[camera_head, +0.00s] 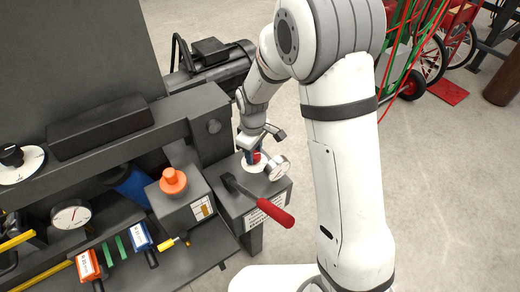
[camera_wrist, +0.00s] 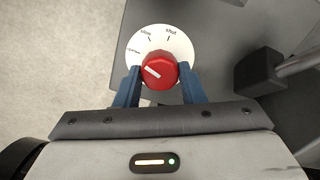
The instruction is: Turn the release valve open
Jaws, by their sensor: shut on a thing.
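The release valve is a red round knob (camera_wrist: 160,66) with a white pointer bar, set on a white dial plate (camera_wrist: 160,34). The dial has marks reading "slow" and "shut", and a third label at the left too small to read surely. The pointer bar lies slantwise, one end toward the upper left, near the third label. My gripper (camera_wrist: 159,76) is shut on the knob, with one blue finger on each side. In the head view, my gripper (camera_head: 258,150) reaches down to the knob (camera_head: 257,157) on top of a grey box, partly hiding it.
A lever with a red handle (camera_head: 275,213) sticks out at the front of the grey box. An orange knob (camera_head: 173,180) sits on a box to the left. Open floor lies to the right.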

